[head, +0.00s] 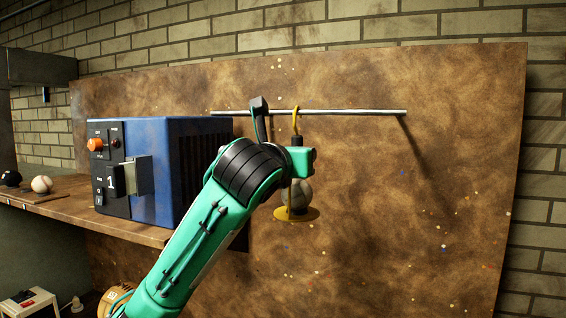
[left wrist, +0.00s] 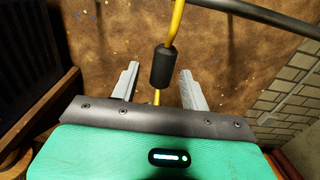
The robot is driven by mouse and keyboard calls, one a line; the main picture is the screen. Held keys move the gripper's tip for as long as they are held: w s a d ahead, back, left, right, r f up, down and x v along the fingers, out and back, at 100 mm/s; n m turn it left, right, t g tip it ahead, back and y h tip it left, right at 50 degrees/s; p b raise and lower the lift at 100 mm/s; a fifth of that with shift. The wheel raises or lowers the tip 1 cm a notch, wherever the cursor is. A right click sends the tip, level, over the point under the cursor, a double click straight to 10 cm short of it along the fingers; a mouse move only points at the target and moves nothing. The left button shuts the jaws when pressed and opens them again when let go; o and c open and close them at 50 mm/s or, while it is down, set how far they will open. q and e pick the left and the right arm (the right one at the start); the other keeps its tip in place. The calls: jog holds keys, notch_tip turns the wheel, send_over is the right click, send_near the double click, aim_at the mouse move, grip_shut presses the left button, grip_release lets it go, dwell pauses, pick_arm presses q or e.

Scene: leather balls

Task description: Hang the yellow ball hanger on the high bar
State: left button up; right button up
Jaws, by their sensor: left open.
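The yellow ball hanger (head: 296,122) is upright at the high bar (head: 360,112), its curved top at the bar's height and apparently over it. Its round yellow base (head: 312,214) carries a pale leather ball (head: 299,195). In the left wrist view the hanger's black grip (left wrist: 163,67) and yellow rod (left wrist: 177,20) show near the bar (left wrist: 270,15). My left gripper (left wrist: 160,90) is open, its fingers apart on either side of the rod just below the grip. In the head view my arm hides part of the hanger. My right gripper is not in view.
A blue machine (head: 170,165) stands on a wooden shelf (head: 55,205) to the left, with a white ball (head: 41,184) and a black ball (head: 11,178) beyond it. A brown board (head: 440,200) backs the bar. The bar's right part is clear.

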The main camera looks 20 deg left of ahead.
pick_arm(q)
jog(key=s+b, duration=0.6)
jog(key=s, duration=0.7)
jog(key=w+d+f+n+g+h, duration=0.1)
jog(key=w+f+n+g, duration=0.2)
jog(key=f, duration=0.8)
jog(key=w+f+n+g, duration=0.1)
jog(key=w+f+n, duration=0.3)
jog(key=f, duration=0.6)
jog(key=s+f+n+g, duration=0.35)
jog(key=f+n, duration=0.65)
jog(key=f, duration=1.3)
jog(key=s+a+f+n+g+y, duration=0.15)
jog(key=s+f+n+g, duration=0.25)
jog(key=s+f+n, duration=0.75)
jog(key=s+a+f+n+g, duration=0.3)
jog(key=s+f+n, duration=0.3)
jog(key=s+f, duration=1.05)
notch_tip(320, 180, down, 33)
jog(key=g+b, duration=0.1)
jog(key=b, duration=0.1)
jog(key=s+a+f+g+b, duration=0.1)
jog(key=s+a+f+b, duration=0.1)
jog(key=s+f, duration=1.8)
jog(key=shift+a+f+b, duration=0.3)
jog(key=shift+a+f, duration=0.5)
